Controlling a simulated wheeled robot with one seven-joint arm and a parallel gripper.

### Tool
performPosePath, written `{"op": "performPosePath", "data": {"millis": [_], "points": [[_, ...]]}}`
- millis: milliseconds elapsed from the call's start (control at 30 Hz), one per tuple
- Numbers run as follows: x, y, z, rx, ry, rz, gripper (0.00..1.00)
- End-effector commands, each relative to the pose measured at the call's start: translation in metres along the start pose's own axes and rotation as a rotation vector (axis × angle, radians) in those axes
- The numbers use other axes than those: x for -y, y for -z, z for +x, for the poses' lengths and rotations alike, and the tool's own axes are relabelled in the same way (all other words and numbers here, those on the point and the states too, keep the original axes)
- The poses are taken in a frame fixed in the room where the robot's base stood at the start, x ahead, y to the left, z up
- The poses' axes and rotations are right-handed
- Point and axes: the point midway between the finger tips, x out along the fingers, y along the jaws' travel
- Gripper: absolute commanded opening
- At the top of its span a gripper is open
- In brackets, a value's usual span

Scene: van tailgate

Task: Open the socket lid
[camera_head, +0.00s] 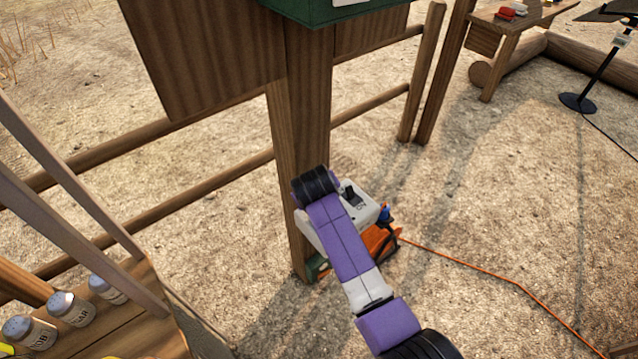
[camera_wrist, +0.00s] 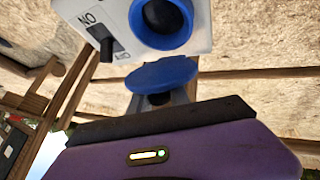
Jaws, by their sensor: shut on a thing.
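The socket is a round dark opening in a blue ring (camera_wrist: 162,16) on a white switch box (camera_wrist: 105,12). The blue socket lid (camera_wrist: 162,74) is a disc standing out away from the ring, seen at a slant, with the opening uncovered. My gripper (camera_wrist: 160,98) is shut on the lid, its fingertips at the lid's side away from the ring; the exact contact is partly hidden. In the head view the white box (camera_head: 366,207) is on the wooden post, partly behind my purple arm. A small blue part (camera_head: 385,214) shows at its right; my gripper is hidden there.
A black switch (camera_wrist: 107,50) marked NO sits beside the socket. An orange cable (camera_head: 480,270) runs from an orange thing (camera_head: 380,243) below the box across the ground. A wooden post (camera_head: 303,130) and rails stand behind. Jars (camera_head: 70,308) stand on a wooden shelf at lower left.

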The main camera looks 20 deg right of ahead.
Motion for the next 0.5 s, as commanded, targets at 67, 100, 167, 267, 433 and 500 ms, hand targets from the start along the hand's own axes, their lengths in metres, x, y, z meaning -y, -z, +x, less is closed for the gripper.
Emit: {"op": "performPosePath", "data": {"millis": [67, 100, 167, 267, 433, 500], "points": [[0.0, 0.006, 0.0, 0.064, 0.0, -0.026, 0.0], [0.001, 0.006, 0.002, 0.097, -0.001, -0.04, 0.0], [0.001, 0.006, 0.003, 0.141, -0.001, -0.059, 0.0], [0.002, 0.006, 0.006, 0.212, 0.0, -0.087, 0.0], [0.003, 0.006, 0.009, 0.299, -0.001, -0.123, 0.0], [0.003, 0.005, 0.009, 0.326, -0.001, -0.134, 0.0]]}}
